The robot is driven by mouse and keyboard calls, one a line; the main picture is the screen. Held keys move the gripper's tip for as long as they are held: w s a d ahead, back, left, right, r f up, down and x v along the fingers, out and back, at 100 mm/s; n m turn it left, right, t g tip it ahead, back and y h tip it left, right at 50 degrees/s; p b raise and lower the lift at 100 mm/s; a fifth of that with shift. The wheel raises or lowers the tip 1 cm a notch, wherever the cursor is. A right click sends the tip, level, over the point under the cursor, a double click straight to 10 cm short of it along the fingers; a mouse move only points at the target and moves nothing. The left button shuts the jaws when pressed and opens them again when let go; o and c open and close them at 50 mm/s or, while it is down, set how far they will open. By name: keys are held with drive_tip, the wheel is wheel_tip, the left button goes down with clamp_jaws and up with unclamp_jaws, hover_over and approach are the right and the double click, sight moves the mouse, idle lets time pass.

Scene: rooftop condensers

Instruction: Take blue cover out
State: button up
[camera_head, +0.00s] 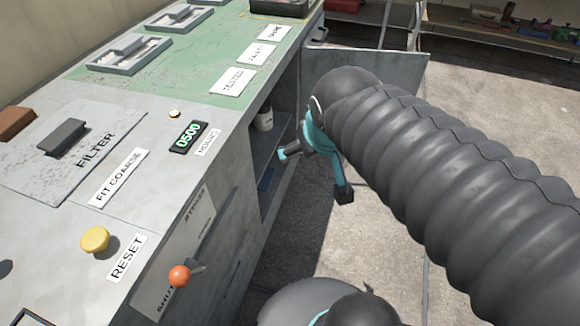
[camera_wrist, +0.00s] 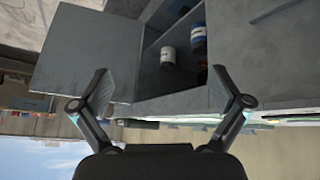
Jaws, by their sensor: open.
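A flat dark-blue piece (camera_head: 266,179) lies low inside the open cabinet in the head view, partly hidden by the cabinet's front edge; I cannot tell for sure that it is the blue cover. My gripper (camera_head: 313,175) is in front of the cabinet opening, with its fingers spread and nothing between them. In the wrist view my gripper (camera_wrist: 160,82) is also open and empty, facing the cabinet opening. A white can (camera_wrist: 167,58) and a can with a blue label (camera_wrist: 198,42) stand inside the cabinet there.
The cabinet door (camera_head: 375,65) stands open beyond my arm. Shelves with clutter (camera_head: 500,22) stand at the back right. The concrete floor between is clear.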

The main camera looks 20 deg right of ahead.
drive_tip(key=w+d+f+n+t+h, duration=0.1)
drive_tip(key=w+d, duration=0.3)
drive_tip(key=w, duration=0.5)
drive_tip(key=w+d+f+n+t+h, duration=0.15)
drive_tip(key=w+d, duration=0.25)
drive_tip(key=w, duration=0.5)
drive_tip(key=w+d+f+n+t+y+b, duration=0.1)
drive_tip(key=w+f+n+y, duration=0.1)
drive_tip(key=w+f, duration=0.35)
drive_tip(key=w+d+f+n+t+y, duration=0.1)
drive_tip(key=w+d+f, duration=0.15)
drive_tip(key=w, duration=0.65)
drive_tip(key=n+g+y+b, duration=0.25)
drive_tip(key=n+y, duration=0.35)
drive_tip(key=y, duration=0.7)
approach(266, 179)
drive_tip(key=shift+w+a+r, duration=0.5)
drive_tip(key=shift+a+r, duration=0.2)
drive_tip(key=shift+r, duration=0.8)
drive_tip(key=shift+b+x, duration=0.6)
drive_tip(key=shift+x, duration=3.65)
drive_tip(key=shift+b+x, duration=1.2)
drive_tip(key=shift+x, duration=1.55)
